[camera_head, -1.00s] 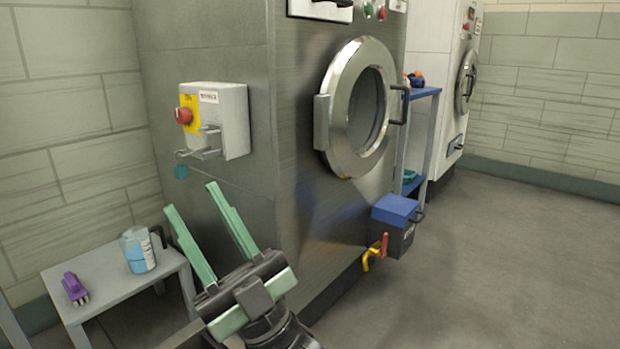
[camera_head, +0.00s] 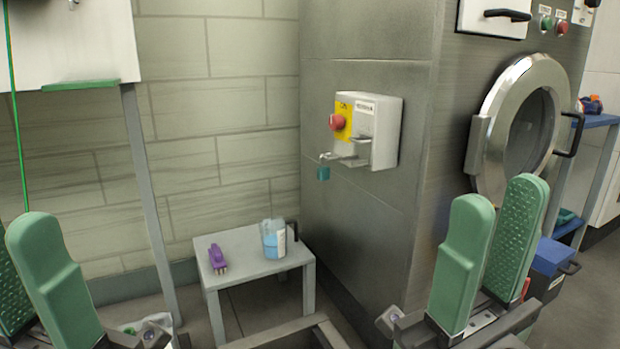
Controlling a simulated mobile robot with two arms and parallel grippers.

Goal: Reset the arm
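My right gripper (camera_head: 501,200) is raised in the lower right of the head view, in front of the steel washer (camera_head: 375,230). Its two green fingers point up with a gap between them, and nothing shows in the gap. My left gripper (camera_head: 18,235) is at the lower left edge, also with green fingers pointing up. Its fingers stand apart and look empty; part of it is cut off by the frame. Neither gripper appears to touch anything.
A small grey table (camera_head: 240,248) against the wall holds a purple brush (camera_head: 217,258) and a blue jug (camera_head: 272,240). A switch box (camera_head: 384,130) with a red button and hanging teal padlock (camera_head: 323,173) is on the washer's side. A grey post (camera_head: 148,190) stands at left.

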